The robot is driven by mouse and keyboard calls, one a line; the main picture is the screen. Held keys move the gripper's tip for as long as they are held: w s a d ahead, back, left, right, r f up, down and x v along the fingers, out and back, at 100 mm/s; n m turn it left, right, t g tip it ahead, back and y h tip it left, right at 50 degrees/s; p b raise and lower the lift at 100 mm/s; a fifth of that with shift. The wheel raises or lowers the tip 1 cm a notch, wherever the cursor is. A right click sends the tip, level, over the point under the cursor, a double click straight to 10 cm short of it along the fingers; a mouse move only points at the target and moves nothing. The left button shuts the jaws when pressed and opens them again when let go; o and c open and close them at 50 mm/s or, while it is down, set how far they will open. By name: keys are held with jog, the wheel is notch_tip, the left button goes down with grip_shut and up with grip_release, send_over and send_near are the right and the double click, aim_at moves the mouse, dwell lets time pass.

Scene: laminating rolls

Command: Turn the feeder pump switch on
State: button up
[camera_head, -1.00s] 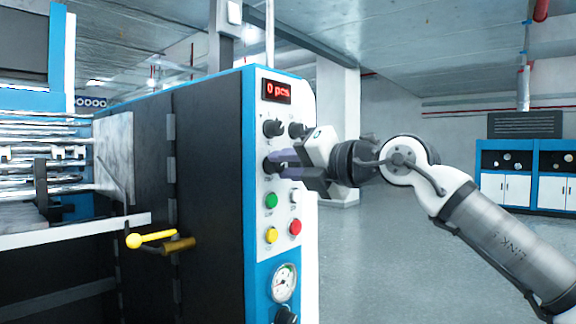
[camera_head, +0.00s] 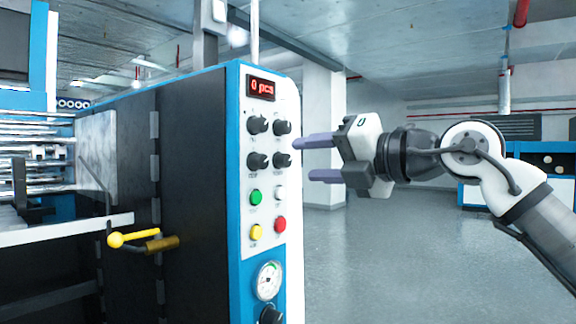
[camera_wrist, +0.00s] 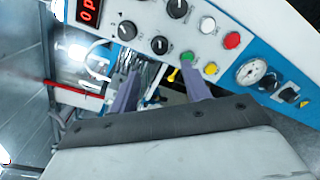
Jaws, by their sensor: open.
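The control panel (camera_head: 266,140) stands upright on the machine's end and carries several black rotary knobs. The upper pair is the left knob (camera_head: 257,125) and the right knob (camera_head: 282,128); below are another left knob (camera_head: 258,161) and right knob (camera_head: 283,160). The labels are too small to read, so I cannot tell which is the feeder pump switch. My gripper (camera_head: 312,159) is open and empty, to the right of the panel and apart from it. In the wrist view, the open fingers (camera_wrist: 160,85) point toward the panel, with the knobs beyond them.
Below the knobs are a green button (camera_head: 255,197), a yellow button (camera_head: 256,232), a red button (camera_head: 280,224) and a pressure gauge (camera_head: 269,281). A yellow-tipped lever (camera_head: 117,240) sticks out at left. The floor right of the machine is clear.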

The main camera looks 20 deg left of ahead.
jog(key=shift+v, duration=2.3)
